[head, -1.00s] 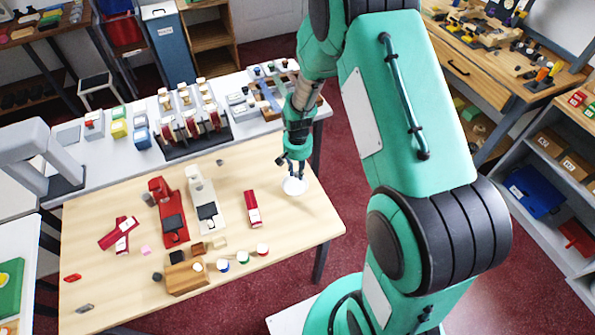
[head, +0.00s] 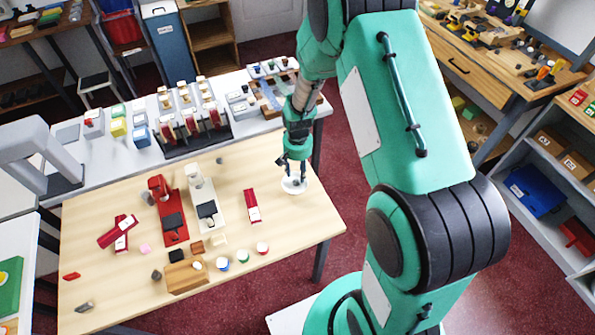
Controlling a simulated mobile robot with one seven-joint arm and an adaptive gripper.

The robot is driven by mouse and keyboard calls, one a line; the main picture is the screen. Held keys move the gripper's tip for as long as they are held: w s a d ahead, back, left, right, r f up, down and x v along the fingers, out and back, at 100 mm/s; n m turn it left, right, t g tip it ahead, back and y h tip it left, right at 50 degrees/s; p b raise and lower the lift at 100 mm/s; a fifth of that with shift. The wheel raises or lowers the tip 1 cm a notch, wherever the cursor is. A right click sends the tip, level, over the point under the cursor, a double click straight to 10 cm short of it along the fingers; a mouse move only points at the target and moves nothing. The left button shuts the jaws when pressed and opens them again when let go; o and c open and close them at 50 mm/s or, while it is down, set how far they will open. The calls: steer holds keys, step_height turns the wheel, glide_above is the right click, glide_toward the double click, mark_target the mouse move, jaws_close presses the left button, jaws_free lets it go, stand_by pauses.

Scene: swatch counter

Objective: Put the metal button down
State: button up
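My gripper (head: 296,179) points down at the right end of the light wooden table, with its fingertips at a small white dish (head: 288,188). The dish lies directly beneath and around the fingertips. The fingers are small and dark here, and I cannot tell how far apart they are. I cannot make out the metal button; if it is between the fingers or in the dish, it is too small or hidden to tell.
A cream press (head: 203,198) and a red press (head: 168,218) stand left of the dish, with a red and white item (head: 252,206) nearer. Several small cups and a wooden block (head: 186,277) are at the front. The table (head: 310,225) is bare in front of the dish.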

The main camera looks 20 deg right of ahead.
steer(key=shift+r, duration=0.1)
step_height(320, 180, up, 13)
steer(key=p, duration=0.2)
stand_by(0.6)
steer(key=shift+r, duration=0.15)
stand_by(0.5)
steer(key=s+a+r+n+t, duration=0.15)
steer(key=s+r, duration=0.25)
steer(key=r, duration=0.7)
steer(key=s+a+r+n+t, duration=0.15)
steer(key=s+r, duration=0.35)
steer(key=r, duration=0.6)
steer(key=s+a+r+t, duration=0.1)
steer(key=s+a+r, duration=0.1)
steer(key=s+r, duration=0.4)
steer(key=s+a+r+n+t, duration=0.1)
steer(key=s+r, duration=0.5)
steer(key=s, duration=0.7)
steer(key=shift+a+r+t, duration=0.15)
steer(key=shift+a+t, duration=0.15)
steer(key=shift+a, duration=0.25)
